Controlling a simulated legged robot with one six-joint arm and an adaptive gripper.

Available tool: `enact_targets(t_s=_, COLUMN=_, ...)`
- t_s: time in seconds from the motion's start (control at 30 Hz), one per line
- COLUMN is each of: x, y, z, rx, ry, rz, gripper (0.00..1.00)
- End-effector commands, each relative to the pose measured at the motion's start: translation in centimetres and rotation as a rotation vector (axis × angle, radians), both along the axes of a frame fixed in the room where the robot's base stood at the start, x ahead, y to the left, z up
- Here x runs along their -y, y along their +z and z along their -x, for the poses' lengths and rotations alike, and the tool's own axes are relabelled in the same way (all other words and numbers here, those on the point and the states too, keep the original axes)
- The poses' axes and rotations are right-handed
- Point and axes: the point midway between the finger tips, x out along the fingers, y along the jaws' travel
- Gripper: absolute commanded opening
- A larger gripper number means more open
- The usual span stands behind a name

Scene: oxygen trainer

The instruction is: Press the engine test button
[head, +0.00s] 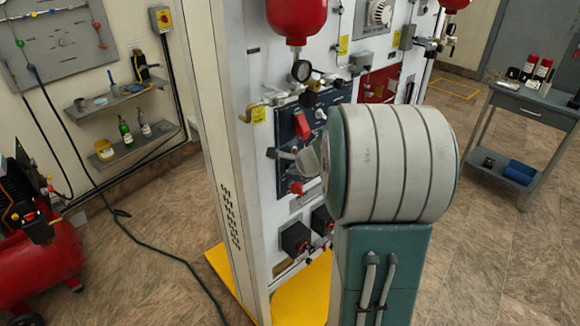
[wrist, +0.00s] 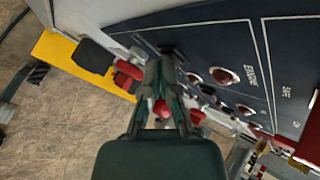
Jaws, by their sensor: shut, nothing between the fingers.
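The dark control panel (head: 286,127) is on the front of the white cabinet, partly hidden by my arm in the head view. In the wrist view the panel (wrist: 205,42) fills the upper right. A round dark-red button (wrist: 224,76) sits beside lettering that seems to read "ENGINE"; I cannot read the full label. My gripper (wrist: 168,62) is shut and empty, close to the panel, left of the first button. Contact with the panel cannot be told. In the head view my gripper (head: 272,153) is at the panel's left side.
A red knob (wrist: 128,73) and a dark box (wrist: 96,57) are left of my gripper. A yellow base (head: 303,294) lies under the cabinet.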

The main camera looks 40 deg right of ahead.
Motion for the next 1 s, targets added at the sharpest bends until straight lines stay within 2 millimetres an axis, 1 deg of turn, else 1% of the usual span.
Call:
enact_targets(t_s=0.57, x=0.0, y=0.0, z=-0.2, rx=0.000, ry=0.001, rz=0.001, gripper=0.00)
enact_targets(t_s=0.9, x=0.1, y=0.0, z=1.3, rx=0.000, ry=-0.001, rz=0.001, gripper=0.00)
enact_targets(t_s=1.0, x=0.1, y=0.0, z=1.3, rx=0.001, ry=0.000, rz=0.001, gripper=0.00)
